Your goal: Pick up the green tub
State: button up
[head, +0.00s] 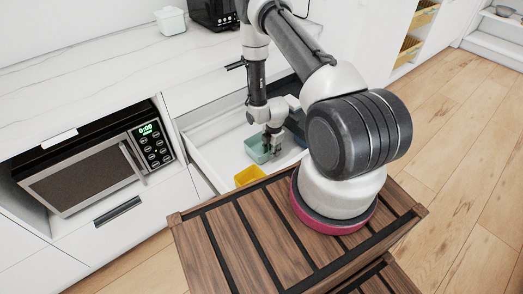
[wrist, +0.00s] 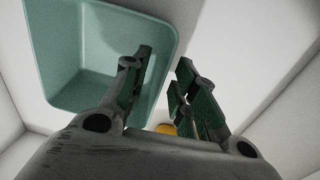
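The green tub (head: 257,151) is an open, pale teal container inside the pulled-out white drawer. It fills the upper left of the wrist view (wrist: 85,55), and it looks empty. My gripper (head: 272,147) points down at the tub's right side in the head view. In the wrist view, my gripper (wrist: 165,58) is open, with a gap between its fingers. One finger overlaps the tub's inside and the other lies right of its rim, so the right wall runs between them. I cannot tell whether either finger touches the wall.
A yellow container (head: 249,175) sits in the drawer (head: 207,158) nearer the front; a bit of yellow (wrist: 166,129) shows between the fingers. Dark items (head: 296,122) lie at the drawer's right. A microwave (head: 85,176) is left. A slatted wooden top (head: 225,247) stands in front.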

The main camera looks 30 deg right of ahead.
notch_tip(320, 180, down, 3)
jog(key=shift+f, duration=0.15)
grip_shut()
